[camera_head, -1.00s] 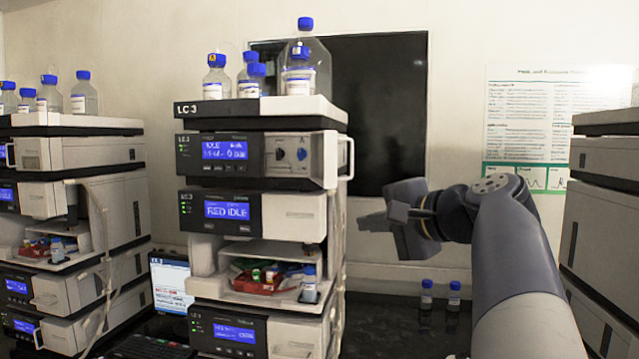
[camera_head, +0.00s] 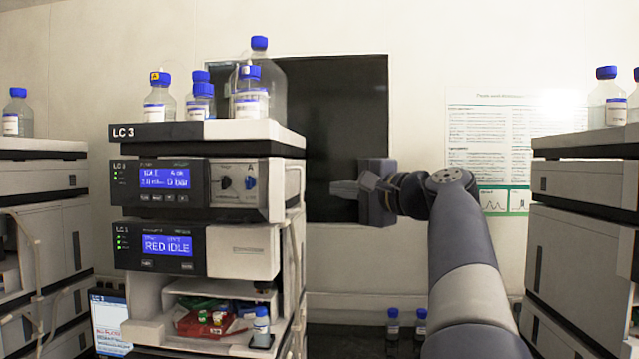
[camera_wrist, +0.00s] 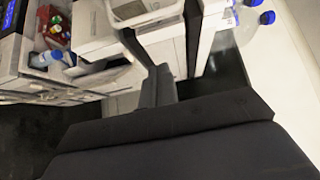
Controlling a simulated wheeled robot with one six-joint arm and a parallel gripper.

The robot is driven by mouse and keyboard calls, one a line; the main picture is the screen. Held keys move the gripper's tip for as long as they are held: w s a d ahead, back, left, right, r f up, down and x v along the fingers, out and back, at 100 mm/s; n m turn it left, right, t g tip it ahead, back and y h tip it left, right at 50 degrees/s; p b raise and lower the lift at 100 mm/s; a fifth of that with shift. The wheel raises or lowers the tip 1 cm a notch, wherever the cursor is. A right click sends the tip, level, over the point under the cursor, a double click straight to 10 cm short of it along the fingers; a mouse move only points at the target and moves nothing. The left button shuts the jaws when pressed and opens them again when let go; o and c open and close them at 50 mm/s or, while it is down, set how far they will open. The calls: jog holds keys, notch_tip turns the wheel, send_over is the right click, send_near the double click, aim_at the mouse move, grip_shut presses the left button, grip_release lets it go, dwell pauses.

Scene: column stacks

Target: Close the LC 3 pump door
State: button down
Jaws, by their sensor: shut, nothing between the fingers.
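The LC 3 stack stands left of centre in the head view. Its pump module (camera_head: 188,190) has a lit blue display and two knobs showing at its right end. The pump door (camera_head: 292,186) is a pale framed panel standing open at the module's right edge, seen nearly edge-on. In the wrist view the door (camera_wrist: 140,12) shows at the top as a rounded frame, partly cut off. My gripper (camera_head: 336,187) is shut and empty, right of the door at about its height, pointing left. An apparent gap lies between them. The shut fingers also show in the wrist view (camera_wrist: 158,85).
Bottles (camera_head: 250,92) with blue caps stand on top of the stack. Below the pump, an open bay holds a red tray (camera_head: 205,322) and a small bottle (camera_head: 261,328). Another stack (camera_head: 588,190) stands at the right. A dark panel (camera_head: 350,115) is on the back wall.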

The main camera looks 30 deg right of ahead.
aim_at(280, 187)
jog(key=a, duration=0.2)
jog(key=w+a, duration=0.1)
jog(key=a, duration=0.1)
jog(key=shift+w+a+p, duration=0.1)
jog(key=shift+a+p, duration=0.1)
jog(key=shift+p, duration=0.1)
